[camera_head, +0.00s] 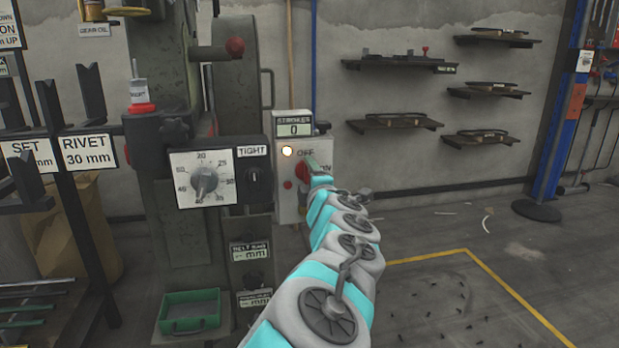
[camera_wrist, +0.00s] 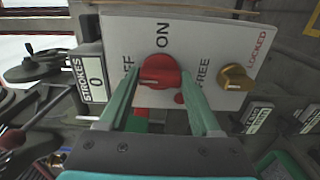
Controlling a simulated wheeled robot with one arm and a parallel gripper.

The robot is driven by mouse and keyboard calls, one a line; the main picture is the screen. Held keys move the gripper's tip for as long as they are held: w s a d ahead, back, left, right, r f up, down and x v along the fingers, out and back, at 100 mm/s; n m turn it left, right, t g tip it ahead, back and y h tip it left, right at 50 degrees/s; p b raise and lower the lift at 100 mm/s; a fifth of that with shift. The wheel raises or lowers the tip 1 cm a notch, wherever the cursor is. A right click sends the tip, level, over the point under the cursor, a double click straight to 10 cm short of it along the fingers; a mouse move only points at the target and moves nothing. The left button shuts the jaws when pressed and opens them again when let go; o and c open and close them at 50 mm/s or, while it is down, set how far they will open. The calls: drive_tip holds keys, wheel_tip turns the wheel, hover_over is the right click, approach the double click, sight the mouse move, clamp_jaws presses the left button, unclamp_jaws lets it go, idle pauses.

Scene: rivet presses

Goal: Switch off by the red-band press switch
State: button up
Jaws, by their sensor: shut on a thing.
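The press switch is a red knob (camera_wrist: 160,72) on a pale switch box (camera_head: 288,206). In the wrist view it sits between OFF and ON lettering, and my gripper (camera_wrist: 163,78) has its two green fingers closed on its sides. I cannot tell clearly which mark the knob points to. In the head view my gripper (camera_head: 311,167) reaches the box from the front right and partly hides the red knob (camera_head: 302,172). A lamp (camera_head: 287,152) glows on the box, under a STROKES counter (camera_head: 294,129) reading 0. No red band on the press can be made out for certain.
A brass knob (camera_wrist: 236,78) marked FREE and LOCKED is beside the red one. Left of the box stand a black dial unit (camera_head: 208,175), a green tray (camera_head: 190,312) and a rivet rack (camera_head: 85,150).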

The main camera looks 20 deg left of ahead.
drive_tip(key=shift+f+n, duration=0.1)
drive_tip(key=shift+n, duration=0.2)
drive_tip(key=o, duration=1.4)
drive_tip(key=shift+a, duration=0.1)
drive_tip(key=shift+s, duration=0.1)
